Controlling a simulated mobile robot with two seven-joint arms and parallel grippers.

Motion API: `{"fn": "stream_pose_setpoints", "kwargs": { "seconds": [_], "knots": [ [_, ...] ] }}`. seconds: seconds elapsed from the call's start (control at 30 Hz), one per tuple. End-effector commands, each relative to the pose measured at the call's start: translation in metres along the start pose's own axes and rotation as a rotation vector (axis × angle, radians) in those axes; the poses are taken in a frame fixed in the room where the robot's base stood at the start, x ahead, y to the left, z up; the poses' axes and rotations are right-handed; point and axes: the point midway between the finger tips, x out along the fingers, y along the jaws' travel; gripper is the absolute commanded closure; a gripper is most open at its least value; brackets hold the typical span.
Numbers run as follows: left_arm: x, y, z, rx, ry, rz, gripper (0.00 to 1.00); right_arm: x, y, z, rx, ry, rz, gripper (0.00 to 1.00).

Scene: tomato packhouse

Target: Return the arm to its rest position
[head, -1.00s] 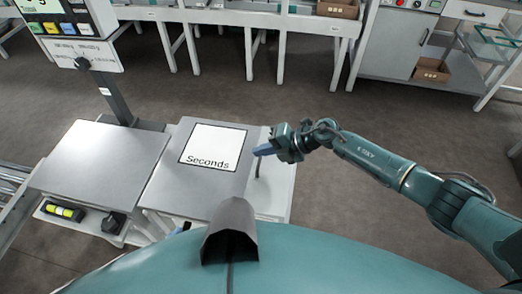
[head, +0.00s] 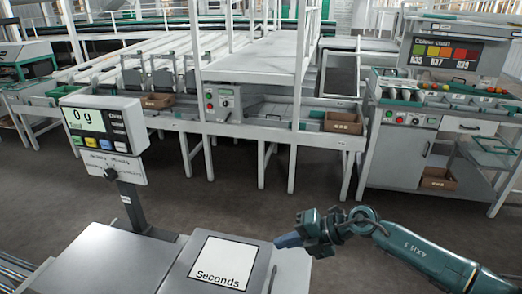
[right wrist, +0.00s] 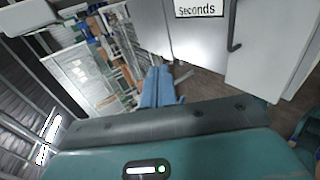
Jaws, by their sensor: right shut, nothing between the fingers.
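My right gripper (head: 290,241) is at the right edge of the grey bench top, just right of the white "Seconds" sign (head: 222,262). Its blue fingers are together and hold nothing. In the right wrist view the shut fingers (right wrist: 157,88) point away over the floor, and part of the "Seconds" sign (right wrist: 199,8) shows at the top. My right arm comes in from the lower right of the head view. My left gripper is not in the head view.
A scale display (head: 88,122) reading 0 g stands on a post at the left, beside a metal plate (head: 95,262). Open floor (head: 240,205) lies beyond the bench. Farther back are a sorting line with cardboard boxes (head: 343,122) and a cabinet with a colour chart (head: 446,50).

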Motion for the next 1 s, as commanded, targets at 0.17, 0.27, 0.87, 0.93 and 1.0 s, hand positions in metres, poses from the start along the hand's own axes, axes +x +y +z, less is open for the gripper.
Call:
{"fn": "stream_pose_setpoints", "kwargs": {
  "seconds": [0.17,0.27,0.87,0.93,1.0],
  "knots": [
    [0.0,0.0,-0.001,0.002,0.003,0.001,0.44,0.027,0.02,-0.041,0.14,0.027,0.224,1.0],
    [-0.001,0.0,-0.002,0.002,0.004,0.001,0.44,0.036,0.038,-0.065,0.321,0.004,0.437,1.0],
    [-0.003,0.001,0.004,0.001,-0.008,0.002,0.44,-0.021,-0.155,-0.153,1.837,-0.663,0.763,1.0],
    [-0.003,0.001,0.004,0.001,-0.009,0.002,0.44,-0.026,-0.176,-0.172,1.943,-0.71,0.723,1.0],
    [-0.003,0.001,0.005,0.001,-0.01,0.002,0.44,-0.029,-0.19,-0.186,2.012,-0.738,0.692,1.0]
  ]
}}
